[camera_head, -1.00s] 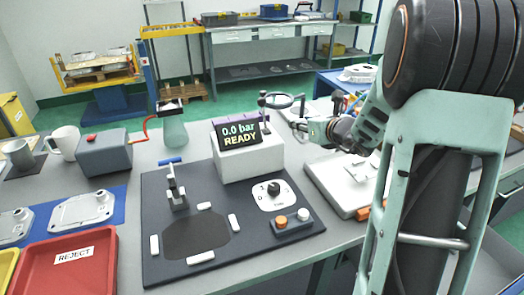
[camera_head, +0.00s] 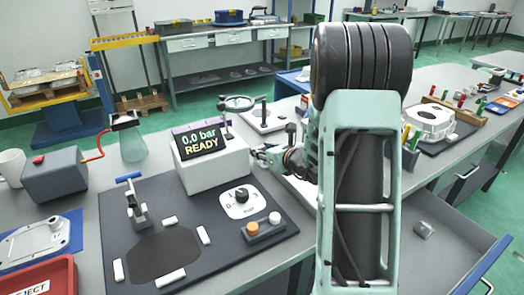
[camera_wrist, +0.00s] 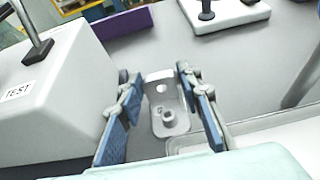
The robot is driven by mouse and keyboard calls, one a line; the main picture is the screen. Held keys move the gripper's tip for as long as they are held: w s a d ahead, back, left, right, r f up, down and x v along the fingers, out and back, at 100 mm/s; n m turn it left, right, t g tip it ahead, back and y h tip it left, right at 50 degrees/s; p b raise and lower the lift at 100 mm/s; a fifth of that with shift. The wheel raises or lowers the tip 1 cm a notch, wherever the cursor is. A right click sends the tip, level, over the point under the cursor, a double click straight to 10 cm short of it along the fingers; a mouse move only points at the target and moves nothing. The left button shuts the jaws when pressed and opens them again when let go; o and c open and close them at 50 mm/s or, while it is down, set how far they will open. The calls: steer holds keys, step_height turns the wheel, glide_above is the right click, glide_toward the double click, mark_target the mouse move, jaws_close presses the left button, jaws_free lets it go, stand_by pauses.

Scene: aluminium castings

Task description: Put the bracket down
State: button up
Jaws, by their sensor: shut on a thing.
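The bracket (camera_wrist: 168,112) is a small light-grey casting with a hole near its far end and a round boss near its close end. In the wrist view it is between the two blue-padded fingers of my gripper (camera_wrist: 160,90), which is shut on it. Grey table top (camera_wrist: 245,75) shows around and beyond it; I cannot tell how high above it the bracket is. In the head view my gripper (camera_head: 262,157) is just right of the white test box (camera_head: 212,170), partly behind my arm, and the bracket cannot be made out.
The test box (camera_wrist: 50,90) stands close on the left in the wrist view. A magnifier stand on a white base (camera_wrist: 225,14) is beyond. A pale flat surface (camera_wrist: 260,130) lies close at the lower right. An open drawer (camera_head: 440,262) holds a small grey part (camera_head: 423,229).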

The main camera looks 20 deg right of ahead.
steer(key=shift+r, duration=0.15)
steer(key=o, duration=1.2)
